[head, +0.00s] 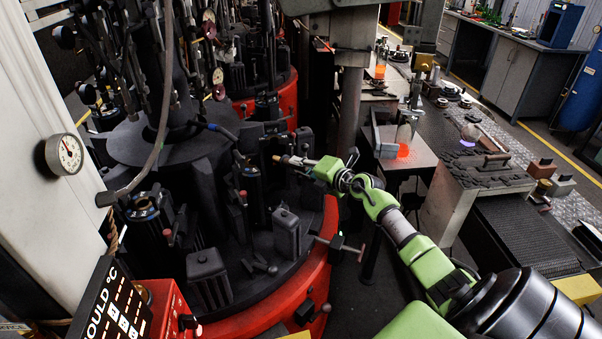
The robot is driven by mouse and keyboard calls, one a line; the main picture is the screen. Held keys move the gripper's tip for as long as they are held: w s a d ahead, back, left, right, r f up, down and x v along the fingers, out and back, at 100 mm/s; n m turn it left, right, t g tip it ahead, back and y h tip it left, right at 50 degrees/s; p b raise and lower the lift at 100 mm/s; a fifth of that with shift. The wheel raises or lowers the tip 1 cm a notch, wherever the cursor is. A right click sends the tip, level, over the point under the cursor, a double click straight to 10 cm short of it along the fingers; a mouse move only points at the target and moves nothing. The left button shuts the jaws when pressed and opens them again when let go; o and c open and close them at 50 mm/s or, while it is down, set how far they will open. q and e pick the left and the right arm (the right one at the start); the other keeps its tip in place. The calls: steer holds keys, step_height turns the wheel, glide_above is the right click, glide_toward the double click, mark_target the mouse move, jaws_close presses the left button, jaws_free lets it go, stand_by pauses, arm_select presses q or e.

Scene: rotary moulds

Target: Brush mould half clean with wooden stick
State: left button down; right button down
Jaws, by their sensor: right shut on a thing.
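My right gripper (322,170) reaches in from the lower right, over the rim of the rotary machine. It is shut on the wooden stick (297,161), which points left toward the dark moulds. The stick's tip is near the upright mould parts around the middle of the machine; I cannot tell whether it touches one. Several dark grey mould blocks stand on the round table, among them one mould (287,234) below the stick and another mould (207,277) at the front left. I cannot tell which is the mould half to be brushed. My left gripper is not in view.
The rotary table has a red rim (318,262) and many upright posts and hoses. A pressure gauge (66,154) and a temperature panel (112,310) stand at left. A grey post (349,110) rises behind my gripper. Workbenches with glowing orange glass (402,151) lie at right.

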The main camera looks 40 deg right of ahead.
steer(key=shift+w, duration=0.1)
stand_by(0.6)
steer(key=shift+w+d+b, duration=0.45)
steer(key=shift+w+b, duration=0.05)
steer(key=shift+w, duration=0.3)
